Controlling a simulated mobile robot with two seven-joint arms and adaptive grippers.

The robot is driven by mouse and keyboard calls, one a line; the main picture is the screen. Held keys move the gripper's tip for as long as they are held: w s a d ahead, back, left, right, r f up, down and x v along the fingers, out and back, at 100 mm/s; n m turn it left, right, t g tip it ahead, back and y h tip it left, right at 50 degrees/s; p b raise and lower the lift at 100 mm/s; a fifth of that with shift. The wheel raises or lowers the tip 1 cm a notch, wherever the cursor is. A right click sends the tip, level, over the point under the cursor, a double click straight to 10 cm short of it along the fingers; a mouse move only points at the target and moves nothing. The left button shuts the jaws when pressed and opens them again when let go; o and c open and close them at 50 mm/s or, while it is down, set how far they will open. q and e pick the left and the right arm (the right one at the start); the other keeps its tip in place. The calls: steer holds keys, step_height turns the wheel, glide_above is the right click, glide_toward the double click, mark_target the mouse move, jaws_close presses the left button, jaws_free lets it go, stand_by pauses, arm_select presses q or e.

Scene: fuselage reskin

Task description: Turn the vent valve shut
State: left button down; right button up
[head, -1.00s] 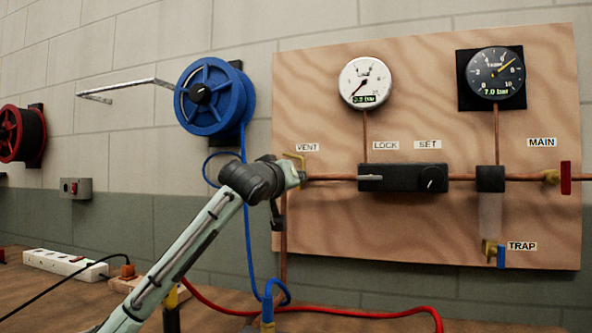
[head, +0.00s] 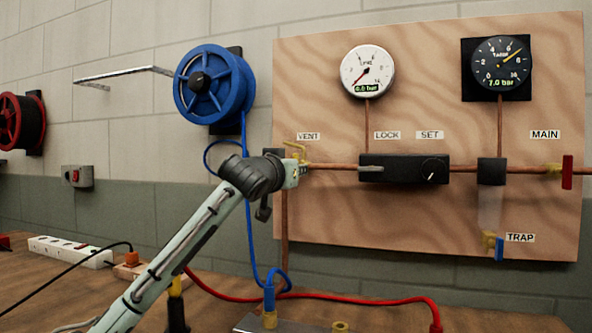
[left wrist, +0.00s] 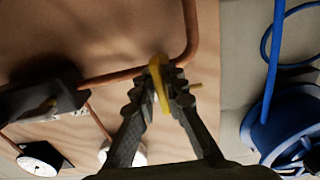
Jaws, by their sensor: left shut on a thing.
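The vent valve, with a yellow handle (head: 296,148), sits at the left end of the copper pipe below the VENT label (head: 308,136). My left gripper (head: 301,163) is at the valve, and its arm comes up from the lower left. In the left wrist view the fingers of my left gripper (left wrist: 157,92) are shut on the yellow handle (left wrist: 158,72), which stands between the tips. The gripper hides part of the valve body, so the exact handle angle is hard to tell. My right gripper is not in view.
The wooden board (head: 330,225) carries a white gauge (head: 367,70) that seems to read 0.0 bar, a dark gauge (head: 502,62) at 7.0 bar, a black regulator (head: 404,168), the red MAIN handle (head: 567,171) and blue TRAP handle (head: 499,249). A blue hose reel (head: 214,86) hangs left.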

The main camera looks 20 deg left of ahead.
arm_select(q)
steer(key=c, duration=1.6)
jaws_free()
steer(key=shift+c, duration=0.2)
steer(key=s, duration=1.2)
steer(key=shift+a, duration=0.25)
